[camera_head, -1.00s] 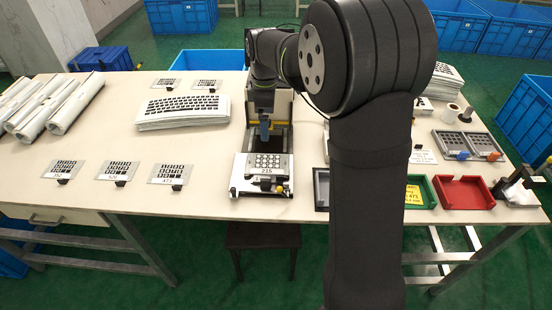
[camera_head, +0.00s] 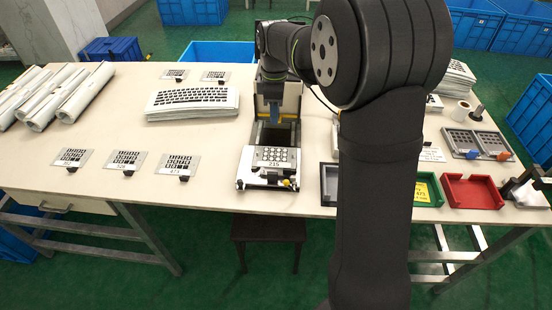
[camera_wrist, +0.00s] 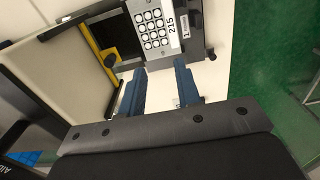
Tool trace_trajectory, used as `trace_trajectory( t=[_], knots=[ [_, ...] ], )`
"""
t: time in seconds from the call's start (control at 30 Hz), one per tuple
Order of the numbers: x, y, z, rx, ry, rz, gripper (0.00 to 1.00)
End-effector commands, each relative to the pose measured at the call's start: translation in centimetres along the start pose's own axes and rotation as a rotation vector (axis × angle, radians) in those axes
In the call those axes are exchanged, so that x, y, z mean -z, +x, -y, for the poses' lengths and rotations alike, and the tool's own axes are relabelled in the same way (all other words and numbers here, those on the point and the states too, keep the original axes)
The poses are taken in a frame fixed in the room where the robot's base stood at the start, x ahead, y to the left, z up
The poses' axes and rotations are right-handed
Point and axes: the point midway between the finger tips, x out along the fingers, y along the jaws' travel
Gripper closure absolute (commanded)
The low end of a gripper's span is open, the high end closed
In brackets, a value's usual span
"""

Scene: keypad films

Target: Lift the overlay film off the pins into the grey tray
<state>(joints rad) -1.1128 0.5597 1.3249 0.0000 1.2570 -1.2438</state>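The pins cannot be made out. My gripper (camera_head: 274,110) is above and behind the film, apart from it. In the wrist view my gripper (camera_wrist: 160,68) has its two blue fingers spread with nothing between them. The grey tray (camera_head: 325,200) is right of the fixture, partly hidden by my arm.
A green tray (camera_head: 436,196) with a yellow card and a red tray (camera_head: 472,192) stand at the right. Several other films lie flat at the left, beside a keyboard-printed stack (camera_head: 193,103).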

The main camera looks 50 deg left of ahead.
Motion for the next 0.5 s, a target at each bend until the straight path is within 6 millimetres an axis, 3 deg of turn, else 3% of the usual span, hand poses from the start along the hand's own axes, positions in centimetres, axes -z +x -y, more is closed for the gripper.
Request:
trace_trajectory(
  t=[0.27,0.5],
  knots=[
    [-0.4,-0.1,0.4,-0.001,0.001,0.000,0.69],
    [-3.8,-0.8,4.7,-0.001,0.003,0.000,0.69]
  ],
)
